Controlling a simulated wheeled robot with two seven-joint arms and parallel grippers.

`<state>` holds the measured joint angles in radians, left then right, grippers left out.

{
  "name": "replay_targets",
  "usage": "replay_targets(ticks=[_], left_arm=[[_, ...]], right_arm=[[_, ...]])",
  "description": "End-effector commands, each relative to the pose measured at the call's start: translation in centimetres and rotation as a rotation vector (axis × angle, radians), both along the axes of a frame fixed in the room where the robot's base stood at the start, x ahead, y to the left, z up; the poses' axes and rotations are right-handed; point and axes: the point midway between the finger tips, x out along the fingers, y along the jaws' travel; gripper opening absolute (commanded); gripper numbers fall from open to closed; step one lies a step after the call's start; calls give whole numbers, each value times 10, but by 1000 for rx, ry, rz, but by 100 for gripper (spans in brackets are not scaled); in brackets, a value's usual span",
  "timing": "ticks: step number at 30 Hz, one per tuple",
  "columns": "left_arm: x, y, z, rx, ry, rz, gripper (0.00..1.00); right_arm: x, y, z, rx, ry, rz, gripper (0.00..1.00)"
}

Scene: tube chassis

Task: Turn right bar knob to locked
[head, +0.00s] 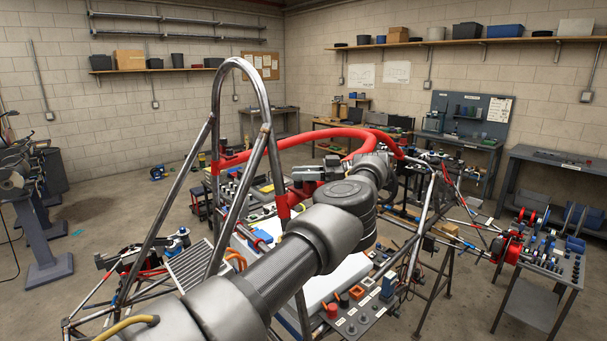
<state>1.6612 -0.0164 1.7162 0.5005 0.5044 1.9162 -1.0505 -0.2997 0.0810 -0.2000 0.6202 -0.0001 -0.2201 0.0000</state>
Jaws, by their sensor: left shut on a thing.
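The tube chassis has a bent steel hoop (241,75) in front and a red padded bar (300,139) curving behind it. My left arm comes in from the lower left, and its gripper (390,168) is at the right end of the red bar, beside the chassis tubes. The gripper is shut on what appears to be the right bar knob. The hand and wrist hide most of the knob, so its turn position cannot be told. My right gripper is not in view.
A tray of small parts (357,321) stands below my arm. A cart (530,302) with red and blue parts stands at the right. Steel tubes (421,225) run close to the gripper. Workbenches line the back wall; the floor at the left (110,215) is mostly clear.

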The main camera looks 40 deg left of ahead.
Motion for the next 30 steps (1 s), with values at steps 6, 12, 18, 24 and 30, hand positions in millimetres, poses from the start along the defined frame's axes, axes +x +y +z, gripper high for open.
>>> replay_targets(ticks=[6, 12, 18, 24, 30], left_arm=[[0, 0, 0, 1, 1, 13, 5], [0, 0, 0, 1, 1, 12, 5], [0, 0, 0, 1, 1, 11, 47], [0, 0, 0, 0, 1, 9, 49], [-1, -2, 0, 0, 1, 16, 49]], right_arm=[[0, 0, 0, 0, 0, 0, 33], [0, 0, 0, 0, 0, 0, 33], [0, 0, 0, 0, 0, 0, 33], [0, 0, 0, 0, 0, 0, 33], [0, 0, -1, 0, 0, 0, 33]])
